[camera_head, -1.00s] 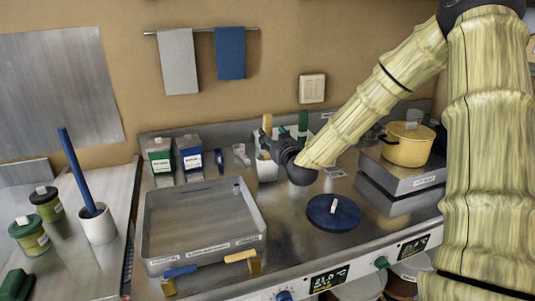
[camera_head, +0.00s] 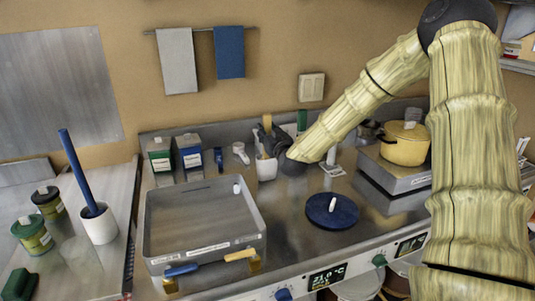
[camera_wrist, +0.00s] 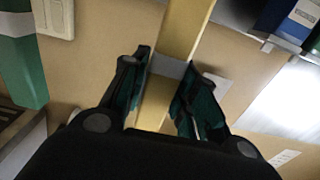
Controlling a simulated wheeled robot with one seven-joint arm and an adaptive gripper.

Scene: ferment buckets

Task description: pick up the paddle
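A pale wooden paddle (camera_head: 267,124) stands upright in a white holder (camera_head: 266,168) near the back wall. My gripper (camera_head: 272,139) is at the holder, with its dark fingers close to the paddle and partly hiding it. In the wrist view the wooden shaft (camera_wrist: 188,25), with a grey band, runs between the two fingers of my gripper (camera_wrist: 168,70). The fingertips lie close along both sides of the shaft. I cannot tell whether they press on it. The paddle's lower end is hidden.
A green upright thing (camera_head: 302,120) stands just right of the holder. A metal tray (camera_head: 150,225) lies front left, and a blue lid (camera_head: 320,212) lies front right. A yellow pot (camera_head: 405,150) stands farther right. A blue stick (camera_head: 78,170) leans in a white cup (camera_head: 98,228) at left.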

